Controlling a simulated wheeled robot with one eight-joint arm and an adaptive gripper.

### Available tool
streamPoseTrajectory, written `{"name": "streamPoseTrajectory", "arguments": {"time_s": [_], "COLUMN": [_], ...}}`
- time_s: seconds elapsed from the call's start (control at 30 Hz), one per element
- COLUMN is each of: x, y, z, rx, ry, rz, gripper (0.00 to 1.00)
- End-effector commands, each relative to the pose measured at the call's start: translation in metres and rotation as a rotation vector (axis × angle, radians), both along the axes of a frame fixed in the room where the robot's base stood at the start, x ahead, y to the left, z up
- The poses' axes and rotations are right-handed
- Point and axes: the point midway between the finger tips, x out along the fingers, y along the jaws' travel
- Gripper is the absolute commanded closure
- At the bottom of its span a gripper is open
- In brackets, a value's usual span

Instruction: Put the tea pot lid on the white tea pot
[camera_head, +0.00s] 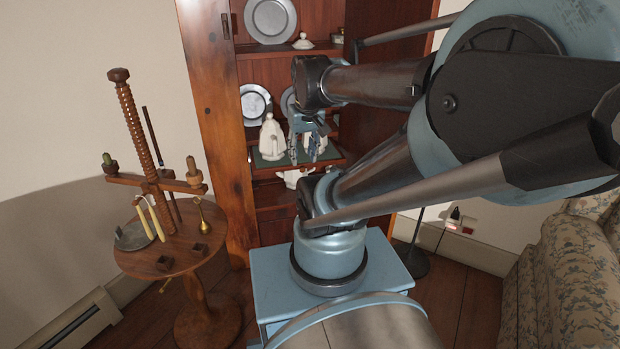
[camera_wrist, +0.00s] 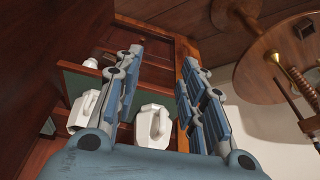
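A white piece with a small knob, which looks like a lid (camera_head: 302,42), sits on the upper cabinet shelf in the head view. A white tea pot (camera_head: 271,139) stands on the middle shelf, just left of my gripper (camera_head: 305,152). Another white vessel is partly hidden behind my gripper. My gripper points down in front of the shelf, with its fingers apart and nothing visible between them. In the wrist view my gripper (camera_wrist: 163,62) is also spread; one white vessel (camera_wrist: 153,126) shows between its fingers and another (camera_wrist: 82,110) to the left.
The wooden cabinet (camera_head: 218,130) holds metal plates (camera_head: 270,18) and a white dish (camera_head: 294,178) on a lower level. Its side panels flank my arm. A round wooden stand (camera_head: 170,245) with a threaded post is at left, a floral sofa (camera_head: 575,275) at right.

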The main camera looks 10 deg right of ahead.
Motion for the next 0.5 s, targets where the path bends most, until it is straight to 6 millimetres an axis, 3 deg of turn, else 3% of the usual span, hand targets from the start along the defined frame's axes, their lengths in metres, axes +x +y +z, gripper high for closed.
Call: {"name": "streamPoseTrajectory", "arguments": {"time_s": [0.1,0.2,0.5], "x": [-0.031,-0.047,-0.059], "y": [-0.005,-0.008,-0.01], "z": [-0.03,-0.046,-0.059], "rx": [-0.006,-0.01,-0.013], "ry": [0.023,0.035,0.046], "rz": [-0.036,-0.057,-0.074], "gripper": [0.63,0.63,0.63]}}
